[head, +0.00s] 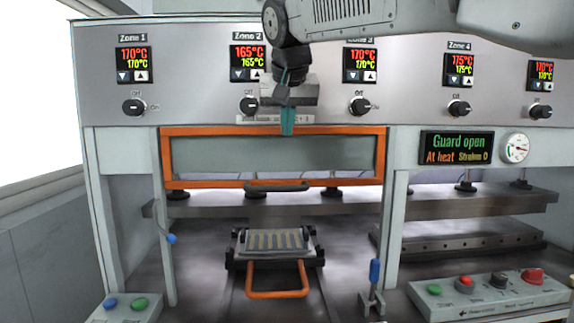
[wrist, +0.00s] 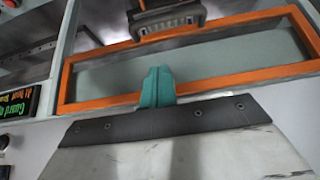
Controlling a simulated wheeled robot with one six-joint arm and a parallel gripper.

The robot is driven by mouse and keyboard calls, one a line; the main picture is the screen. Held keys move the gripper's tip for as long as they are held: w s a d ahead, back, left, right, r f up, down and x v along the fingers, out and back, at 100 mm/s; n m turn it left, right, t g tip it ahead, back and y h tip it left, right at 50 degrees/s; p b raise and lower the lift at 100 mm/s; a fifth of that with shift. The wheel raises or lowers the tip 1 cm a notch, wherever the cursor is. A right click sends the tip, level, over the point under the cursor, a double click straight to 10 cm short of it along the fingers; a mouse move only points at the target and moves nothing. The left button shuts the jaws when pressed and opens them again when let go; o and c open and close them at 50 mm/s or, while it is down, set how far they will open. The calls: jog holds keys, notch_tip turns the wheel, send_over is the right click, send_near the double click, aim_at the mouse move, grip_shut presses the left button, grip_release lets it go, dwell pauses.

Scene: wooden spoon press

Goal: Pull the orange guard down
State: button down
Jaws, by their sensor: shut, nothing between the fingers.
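The orange guard (head: 170,150) is an orange-framed window in its raised place across the front of the press opening. A dark grey handle (head: 276,187) sits on its lower bar. In the wrist view the guard's frame (wrist: 66,80) spans most of the picture, with the handle (wrist: 166,20) at the top. My gripper (head: 288,130) has teal fingers and hangs in front of the guard's top bar, above the handle and apart from it. Its fingers also show in the wrist view (wrist: 157,78), shut and empty. Whether they touch the top bar, I cannot tell.
Below the guard, a tray (head: 237,240) with an orange loop handle (head: 278,294) stands on the press bed. A display (head: 457,148) reads "Guard open". Blue-tipped levers (head: 374,272) stand at both sides of the opening. A button box (head: 490,296) is at the lower right.

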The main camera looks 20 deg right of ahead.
send_over(286, 188)
jog(key=f, duration=0.7)
jog(key=shift+w+f, duration=0.2)
jog(key=shift+f, duration=0.15)
notch_tip(286, 188, down, 3)
jog(key=shift+s+f, duration=0.25)
jog(key=shift+f, duration=0.4)
